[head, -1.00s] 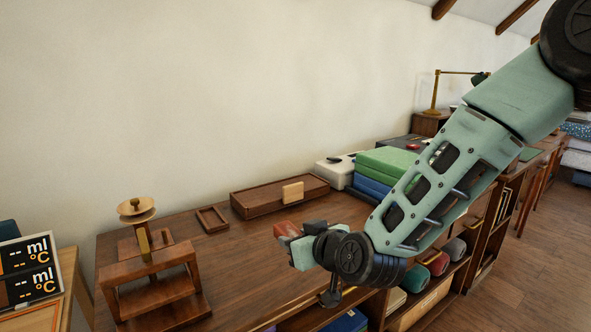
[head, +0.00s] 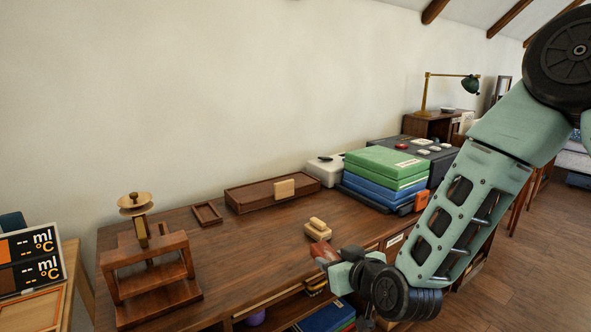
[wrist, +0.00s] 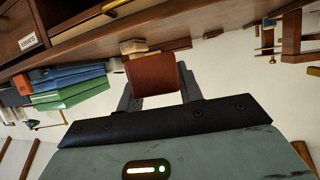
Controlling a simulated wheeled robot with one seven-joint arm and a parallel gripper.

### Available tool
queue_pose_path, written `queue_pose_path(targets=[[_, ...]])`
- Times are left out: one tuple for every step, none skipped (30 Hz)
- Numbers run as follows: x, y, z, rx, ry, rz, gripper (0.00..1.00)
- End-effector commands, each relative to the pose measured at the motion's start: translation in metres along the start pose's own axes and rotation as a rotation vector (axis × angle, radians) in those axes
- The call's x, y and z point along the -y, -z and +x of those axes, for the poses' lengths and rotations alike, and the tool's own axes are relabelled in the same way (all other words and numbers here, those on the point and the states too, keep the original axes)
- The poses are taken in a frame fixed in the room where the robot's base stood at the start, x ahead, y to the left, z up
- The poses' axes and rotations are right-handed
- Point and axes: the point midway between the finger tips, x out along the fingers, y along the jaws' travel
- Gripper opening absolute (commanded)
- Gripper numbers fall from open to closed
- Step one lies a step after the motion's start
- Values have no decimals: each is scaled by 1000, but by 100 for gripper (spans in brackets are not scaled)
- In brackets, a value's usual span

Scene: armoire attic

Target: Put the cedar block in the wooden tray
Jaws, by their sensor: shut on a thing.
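The cedar block (head: 322,252) is reddish-brown and sits between the jaws of my gripper (head: 328,258), held beside the front edge of the dark wooden bench. In the wrist view the block (wrist: 152,80) fills the space between the two fingers, with its broad face toward the camera. My gripper is shut on it. Another shallow wooden tray (head: 10,313) lies on the side table at far left.
A pale wooden brush-like block (head: 318,229) lies on the bench just beyond my gripper. Green and blue cases (head: 385,170) are stacked at the right. A wooden press-like stand (head: 150,275) stands at the left. The bench middle (head: 240,250) is clear.

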Motion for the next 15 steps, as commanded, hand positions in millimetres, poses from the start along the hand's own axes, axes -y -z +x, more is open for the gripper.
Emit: queue_pose_path(targets=[[-12, -11, -2, 5, -21, 7, 13], [-19, -17, -3, 5, -33, 13, 13], [-29, -25, -4, 6, -50, 20, 13], [-37, -32, -6, 6, -65, 26, 13], [-46, -39, -8, 7, -81, 32, 13], [-60, -51, -10, 8, -107, 44, 13], [-70, -59, -11, 7, -124, 50, 13], [-82, -70, -13, 9, -146, 60, 13], [-98, -82, -16, 9, -173, 70, 13], [-109, -91, -18, 9, -193, 79, 13], [-119, -100, -20, 8, -210, 87, 13], [-132, -109, -22, 7, -233, 96, 13], [-141, -116, -23, 5, -250, 103, 13], [-149, -122, -24, 5, -262, 109, 13], [-160, -131, -26, 4, -282, 116, 13]])
